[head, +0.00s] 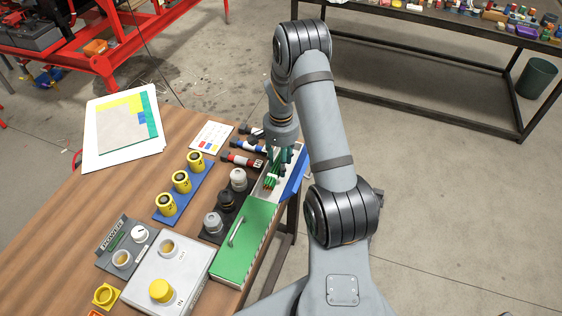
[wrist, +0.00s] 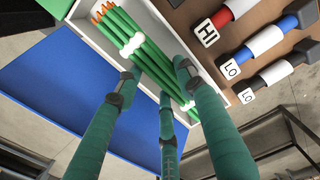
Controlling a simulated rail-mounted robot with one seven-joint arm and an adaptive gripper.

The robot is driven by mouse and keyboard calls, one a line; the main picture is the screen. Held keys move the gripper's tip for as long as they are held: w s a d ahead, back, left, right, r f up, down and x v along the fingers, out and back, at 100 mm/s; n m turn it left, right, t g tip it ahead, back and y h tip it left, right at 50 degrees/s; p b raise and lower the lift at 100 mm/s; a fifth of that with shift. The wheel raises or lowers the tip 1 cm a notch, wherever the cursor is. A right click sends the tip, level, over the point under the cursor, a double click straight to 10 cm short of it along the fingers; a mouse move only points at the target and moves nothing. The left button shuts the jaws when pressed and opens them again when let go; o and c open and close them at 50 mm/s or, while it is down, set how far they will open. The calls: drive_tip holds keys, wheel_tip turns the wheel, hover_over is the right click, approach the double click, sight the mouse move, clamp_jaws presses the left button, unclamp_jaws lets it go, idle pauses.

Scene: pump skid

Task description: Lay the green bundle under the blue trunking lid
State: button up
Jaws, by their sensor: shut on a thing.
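The green bundle (wrist: 150,62) is several green rods with orange tips and white ties. It lies lengthwise within the outline of a white trough (wrist: 160,14); I cannot tell whether it rests on the floor of it. In the head view the bundle (head: 269,183) shows just below my gripper (head: 279,158). In the wrist view the green fingers of my gripper (wrist: 156,86) are shut on the bundle near its middle and far end. The blue trunking lid (wrist: 75,95) is open, lying outward along the trough's side; in the head view the lid (head: 296,180) is partly hidden by my arm.
A green lid with a handle (head: 249,240) covers the near part of the trough. Open floor lies to the right.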

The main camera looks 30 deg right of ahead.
drive_tip(key=shift+f+b, duration=1.65)
drive_tip(key=shift+f, duration=0.15)
drive_tip(key=o, duration=1.1)
wheel_tip(320, 180, up, 12)
drive_tip(key=shift+r, duration=0.1)
drive_tip(key=shift+f, duration=0.2)
wheel_tip(320, 180, down, 8)
drive_tip(key=shift+f, duration=0.15)
